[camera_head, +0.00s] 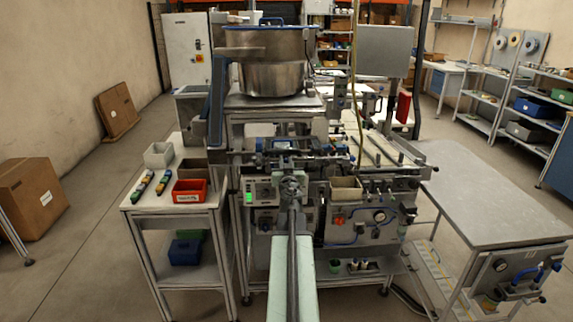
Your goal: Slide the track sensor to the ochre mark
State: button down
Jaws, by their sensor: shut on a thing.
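My arm reaches forward from the bottom middle to the front of the machine. My gripper (291,172) is small in this view, at the track area below the big steel bowl. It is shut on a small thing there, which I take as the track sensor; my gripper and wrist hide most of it. I cannot make out the ochre mark in this view.
The steel feeder bowl (272,78) stands above the work area. A control box with a green display (262,190) is left of my wrist, and a beige bin (345,189) is to the right. A side table with a red bin (190,191) stands left; a grey table (490,195) stands right.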

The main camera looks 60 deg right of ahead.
jog(key=shift+w+a, duration=0.25)
jog(key=c, duration=1.4)
grip_release()
jog(key=shift+a, duration=0.1)
